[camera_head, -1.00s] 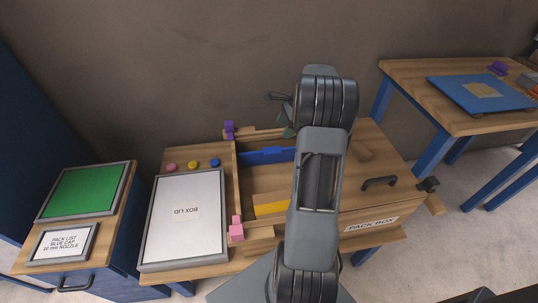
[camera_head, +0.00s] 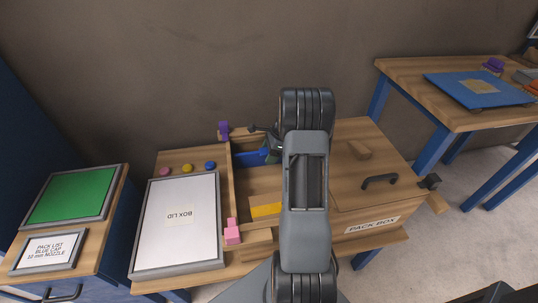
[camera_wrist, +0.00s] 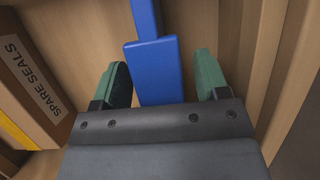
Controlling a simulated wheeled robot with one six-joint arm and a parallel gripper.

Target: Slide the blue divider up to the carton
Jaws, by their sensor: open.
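The blue divider (camera_wrist: 153,70) is in the middle of the wrist view, with a raised block and a narrower strip running up from it. My gripper (camera_wrist: 162,78) is open, with one green finger on each side of the block and a gap on both sides. In the head view the blue divider (camera_head: 248,158) lies across the back of the open box bay, its right part hidden by my arm. A brown carton marked SPARE SEALS (camera_wrist: 30,85), with a yellow band, is at the left of the wrist view, apart from the divider.
The pack box (camera_head: 372,225) has a wooden cover with a handle on its right half. The box lid (camera_head: 180,225) lies to its left. A purple block (camera_head: 224,131) and a pink block (camera_head: 232,232) stand on the bay's left corners. Wooden walls bound the bay.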

